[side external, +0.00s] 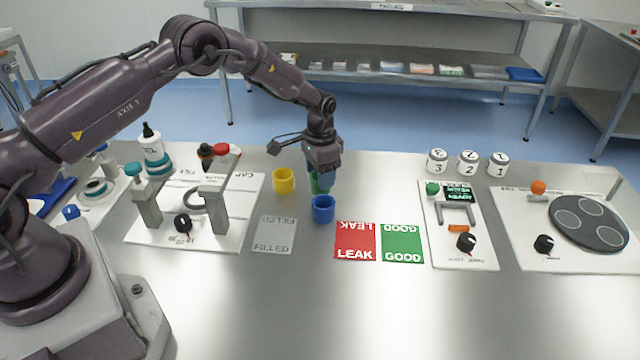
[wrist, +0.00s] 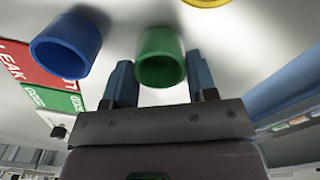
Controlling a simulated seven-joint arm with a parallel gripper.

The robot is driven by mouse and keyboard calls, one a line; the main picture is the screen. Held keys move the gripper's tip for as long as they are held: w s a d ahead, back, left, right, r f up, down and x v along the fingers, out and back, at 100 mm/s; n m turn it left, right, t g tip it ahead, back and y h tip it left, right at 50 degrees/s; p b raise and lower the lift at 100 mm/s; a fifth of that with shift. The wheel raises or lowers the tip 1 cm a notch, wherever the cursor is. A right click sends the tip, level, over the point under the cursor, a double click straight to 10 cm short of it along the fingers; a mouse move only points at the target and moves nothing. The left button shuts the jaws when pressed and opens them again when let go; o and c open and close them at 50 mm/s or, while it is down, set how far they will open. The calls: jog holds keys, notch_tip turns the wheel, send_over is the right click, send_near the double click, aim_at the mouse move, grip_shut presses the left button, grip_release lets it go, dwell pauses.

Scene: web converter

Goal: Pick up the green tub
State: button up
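The green tub (wrist: 160,58) stands upright on the steel table between the two blue fingers of my gripper (wrist: 160,82) in the wrist view. A gap shows between the tub and the right finger; the left finger is very close to it. In the side view the green tub (side external: 316,184) is mostly hidden behind my gripper (side external: 326,180) and the blue tub. My gripper points down and its fingers are apart. I cannot tell whether either finger touches the tub.
A blue tub (side external: 323,209) stands just in front of the green one. A yellow tub (side external: 284,181) stands to its left. Flat cards marked FILLED (side external: 274,236), LEAK (side external: 355,241) and GOOD (side external: 402,243) lie nearer the front. White-based stations stand at both sides. The front table is clear.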

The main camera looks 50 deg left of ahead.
jog(key=c, duration=0.3)
jog(key=shift+r, duration=3)
